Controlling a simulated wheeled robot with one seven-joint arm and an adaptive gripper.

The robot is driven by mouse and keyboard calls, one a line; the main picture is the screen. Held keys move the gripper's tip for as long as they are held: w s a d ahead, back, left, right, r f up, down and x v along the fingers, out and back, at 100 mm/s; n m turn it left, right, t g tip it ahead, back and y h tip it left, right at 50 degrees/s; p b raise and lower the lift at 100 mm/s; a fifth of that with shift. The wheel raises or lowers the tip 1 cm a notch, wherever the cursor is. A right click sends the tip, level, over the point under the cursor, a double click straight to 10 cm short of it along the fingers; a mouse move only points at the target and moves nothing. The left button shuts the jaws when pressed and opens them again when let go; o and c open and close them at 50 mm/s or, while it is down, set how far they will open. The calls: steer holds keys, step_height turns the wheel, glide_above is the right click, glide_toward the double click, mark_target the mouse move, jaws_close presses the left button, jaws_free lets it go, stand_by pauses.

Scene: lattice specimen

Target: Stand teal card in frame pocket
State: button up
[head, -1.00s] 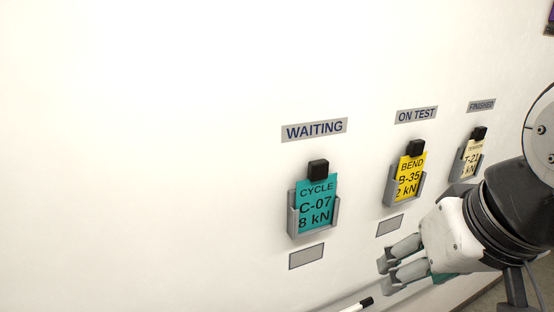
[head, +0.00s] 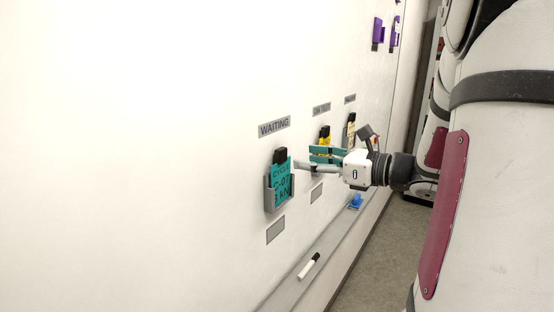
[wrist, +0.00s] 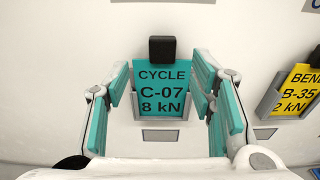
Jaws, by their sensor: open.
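The teal card (head: 282,184), marked CYCLE C-07 8 kN, stands upright in a grey wall pocket (head: 269,197) under the WAITING label. A black block (head: 280,156) sits at its top edge. In the wrist view the card (wrist: 161,92) is straight ahead, between my gripper's (wrist: 160,72) two teal-padded fingers. My gripper (head: 308,160) is open and empty, to the right of the card in the head view. I cannot tell whether a finger touches the card or pocket. The fingers partly hide the pocket's sides in the wrist view.
A yellow BEND card (wrist: 297,90) stands in a pocket to the right, with a pale card (head: 351,132) beyond. A ledge (head: 290,290) below holds a white marker (head: 309,266) and a blue object (head: 355,201). Purple holders (head: 377,33) hang at upper right.

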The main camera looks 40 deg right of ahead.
mark_target(283, 155)
steer(key=b+x, duration=0.3)
steer(key=x, duration=0.3)
steer(key=shift+w+d+f, duration=0.1)
steer(key=shift+w, duration=0.15)
steer(key=shift+w+a+b, duration=0.3)
steer(key=shift+w+b, duration=0.05)
steer(key=shift+w, duration=0.3)
steer(key=shift+o, duration=0.7)
steer(key=shift+a, duration=0.1)
steer(key=c, duration=0.9)
steer(key=shift+c, duration=0.2)
